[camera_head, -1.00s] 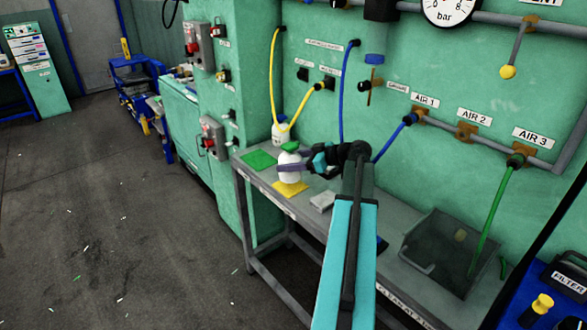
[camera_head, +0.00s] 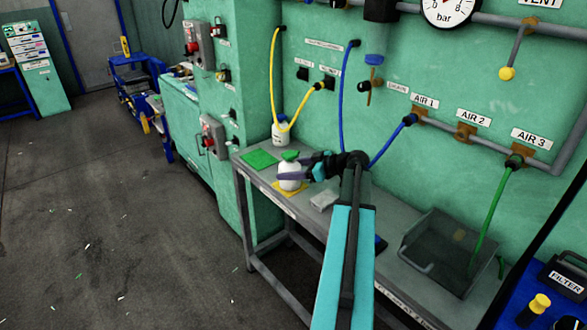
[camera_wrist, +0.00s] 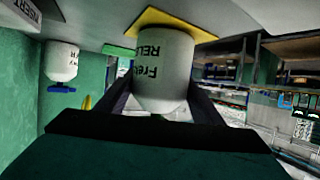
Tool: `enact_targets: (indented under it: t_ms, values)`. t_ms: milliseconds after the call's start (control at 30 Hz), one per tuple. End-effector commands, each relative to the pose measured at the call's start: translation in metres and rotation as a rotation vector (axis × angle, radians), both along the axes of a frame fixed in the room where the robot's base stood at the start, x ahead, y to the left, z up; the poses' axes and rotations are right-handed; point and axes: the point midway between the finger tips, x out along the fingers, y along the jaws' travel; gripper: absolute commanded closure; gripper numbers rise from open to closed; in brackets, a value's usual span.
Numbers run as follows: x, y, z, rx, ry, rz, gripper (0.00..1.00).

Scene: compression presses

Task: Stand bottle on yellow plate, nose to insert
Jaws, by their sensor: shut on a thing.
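A white bottle (camera_head: 290,182) with a green top (camera_head: 290,155) is upright at the yellow plate (camera_head: 303,187), near the left end of the grey bench. My gripper (camera_head: 285,176) is shut on its body from the right. In the wrist view, which is upside down, the bottle (camera_wrist: 163,70) shows dark print between my two fingers (camera_wrist: 163,108), and its base overlaps the yellow plate (camera_wrist: 155,17). I cannot tell if the base touches the plate. The top is hidden in the wrist view, and I cannot tell where the nose points.
A green plate (camera_head: 259,158) lies to the left on the bench (camera_head: 382,222). Another white bottle (camera_head: 279,134) stands behind by the wall, also in the wrist view (camera_wrist: 62,62). A pale block (camera_head: 323,200) and a clear bin (camera_head: 440,250) are to the right. Hoses hang along the wall.

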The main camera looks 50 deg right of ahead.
Motion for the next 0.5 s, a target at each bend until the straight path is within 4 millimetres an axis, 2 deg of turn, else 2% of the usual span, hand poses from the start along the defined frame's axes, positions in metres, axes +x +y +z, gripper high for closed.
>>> enact_targets:
  t_ms: [233, 267, 333, 500]
  values:
    - [0.0001, -0.0001, -0.0024, 0.0, -0.001, 0.0, 0.77]
    - [-0.0001, 0.0, -0.0021, 0.0, 0.0, 0.0, 0.34]
    - [-0.0001, 0.0, -0.0019, 0.0, 0.0, 0.0, 0.22]
    - [-0.0002, -0.0001, -0.002, 0.0, 0.0, 0.0, 0.2]
